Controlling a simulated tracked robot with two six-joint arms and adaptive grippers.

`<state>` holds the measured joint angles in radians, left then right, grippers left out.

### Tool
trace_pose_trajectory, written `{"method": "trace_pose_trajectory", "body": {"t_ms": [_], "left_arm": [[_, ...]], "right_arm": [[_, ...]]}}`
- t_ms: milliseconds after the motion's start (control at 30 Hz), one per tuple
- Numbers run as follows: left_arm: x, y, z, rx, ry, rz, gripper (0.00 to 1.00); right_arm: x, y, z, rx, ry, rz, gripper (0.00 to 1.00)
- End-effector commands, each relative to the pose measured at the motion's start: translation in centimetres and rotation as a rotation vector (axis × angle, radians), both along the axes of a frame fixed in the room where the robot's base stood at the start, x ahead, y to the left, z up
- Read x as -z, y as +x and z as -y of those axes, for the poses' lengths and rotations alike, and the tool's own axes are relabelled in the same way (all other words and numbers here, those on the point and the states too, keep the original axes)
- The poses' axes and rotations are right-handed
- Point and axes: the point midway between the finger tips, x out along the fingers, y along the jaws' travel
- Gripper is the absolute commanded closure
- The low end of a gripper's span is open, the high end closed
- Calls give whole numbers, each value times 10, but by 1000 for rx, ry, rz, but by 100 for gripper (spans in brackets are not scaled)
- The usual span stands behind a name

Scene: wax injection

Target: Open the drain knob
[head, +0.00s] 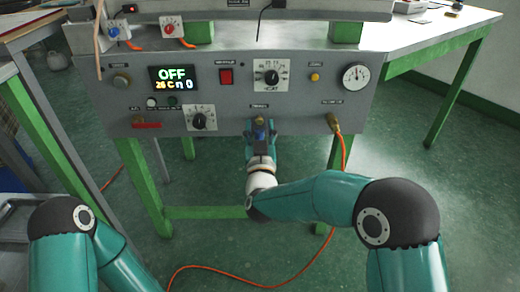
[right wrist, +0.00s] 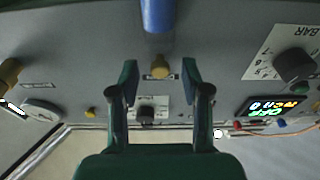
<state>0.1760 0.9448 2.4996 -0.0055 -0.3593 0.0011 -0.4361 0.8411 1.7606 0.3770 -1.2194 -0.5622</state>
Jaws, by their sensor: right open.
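The drain knob, a blue handle (head: 259,132) on a brass fitting, sticks out low on the middle of the grey panel. In the right wrist view the blue handle (right wrist: 158,15) comes in from the top edge, with its brass base (right wrist: 160,70) beyond. My right gripper (head: 262,139) is at the knob. In the right wrist view its two fingers (right wrist: 159,82) stand apart, one on each side of the brass base in the picture. I cannot tell whether they touch the knob. My left gripper is out of view; only its arm shows at the lower left.
The panel (head: 225,120) also carries a display (head: 174,78) reading OFF, a red switch (head: 226,76), dials and a gauge (head: 356,76). A brass fitting (head: 333,121) with an orange hose (head: 343,160) is to the right. Green table legs (head: 145,185) stand below.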

Motion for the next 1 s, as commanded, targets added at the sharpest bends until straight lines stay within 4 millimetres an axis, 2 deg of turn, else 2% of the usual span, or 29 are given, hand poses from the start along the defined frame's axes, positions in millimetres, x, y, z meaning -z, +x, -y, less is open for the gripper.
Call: {"method": "trace_pose_trajectory", "body": {"t_ms": [500,700,1000], "left_arm": [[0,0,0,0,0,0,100],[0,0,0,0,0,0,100],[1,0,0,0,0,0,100]], "right_arm": [[17,-91,1,-4,-3,-4,53],[20,-106,2,-1,-1,-3,53],[20,-107,2,0,-1,-3,53]]}}
